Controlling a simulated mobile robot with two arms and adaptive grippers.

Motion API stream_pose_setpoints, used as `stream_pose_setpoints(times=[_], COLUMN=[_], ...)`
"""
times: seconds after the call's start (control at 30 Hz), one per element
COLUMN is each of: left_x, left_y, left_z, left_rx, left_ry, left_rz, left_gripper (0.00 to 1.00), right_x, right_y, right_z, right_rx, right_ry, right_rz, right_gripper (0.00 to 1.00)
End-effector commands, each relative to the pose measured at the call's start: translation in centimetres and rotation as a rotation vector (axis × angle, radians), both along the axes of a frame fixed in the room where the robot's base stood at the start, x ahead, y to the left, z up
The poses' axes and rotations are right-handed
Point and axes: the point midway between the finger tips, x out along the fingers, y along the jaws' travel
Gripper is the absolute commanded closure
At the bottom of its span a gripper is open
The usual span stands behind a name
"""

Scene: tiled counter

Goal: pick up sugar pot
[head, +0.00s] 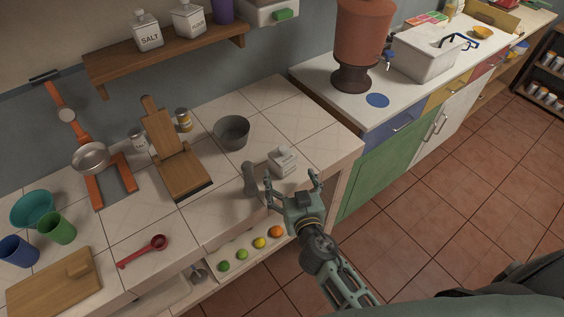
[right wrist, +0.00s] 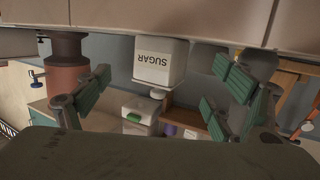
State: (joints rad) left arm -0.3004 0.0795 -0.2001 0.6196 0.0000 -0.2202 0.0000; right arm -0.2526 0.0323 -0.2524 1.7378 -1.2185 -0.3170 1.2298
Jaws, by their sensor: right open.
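The sugar pot (head: 282,162) is a small white square pot with a lid. It stands on the tiled counter (head: 305,128) near its front edge. In the right wrist view the sugar pot (right wrist: 160,62) shows upside down, with its SUGAR label facing the camera. My right gripper (head: 292,180) is open and empty just in front of the pot. In the right wrist view the fingers of my right gripper (right wrist: 160,82) are spread, with the pot between them in the picture but beyond the tips. My left gripper is not in view.
A grey upright object (head: 250,179) stands close on the left of the pot. A wall shelf (head: 165,55) holds a similar SALT pot (head: 148,32). Several fruits (head: 260,243) lie below the counter edge.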

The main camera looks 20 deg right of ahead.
Motion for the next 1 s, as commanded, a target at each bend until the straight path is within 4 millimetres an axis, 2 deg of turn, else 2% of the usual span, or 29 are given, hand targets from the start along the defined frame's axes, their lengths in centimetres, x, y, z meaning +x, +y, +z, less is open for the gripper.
stream_pose_setpoints(times=[0.27, 0.4, 0.73, 1.0], left_x=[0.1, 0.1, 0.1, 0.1], left_y=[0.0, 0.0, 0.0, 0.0], left_z=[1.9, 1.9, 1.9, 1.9], left_rx=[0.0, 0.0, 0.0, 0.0], left_ry=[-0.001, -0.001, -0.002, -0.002], left_rz=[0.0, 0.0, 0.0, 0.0], left_gripper=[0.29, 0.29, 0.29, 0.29], right_x=[3.3, 4.7, 5.2, 5.2], right_y=[-0.1, -0.2, -0.2, -0.2], right_z=[0.2, -0.5, -0.7, -0.7], right_rx=[-0.003, -0.003, -0.001, -0.001], right_ry=[0.0, 0.001, 0.001, 0.001], right_rz=[0.001, 0.001, 0.0, 0.0], right_gripper=[0.14, 0.14, 0.14, 0.37])
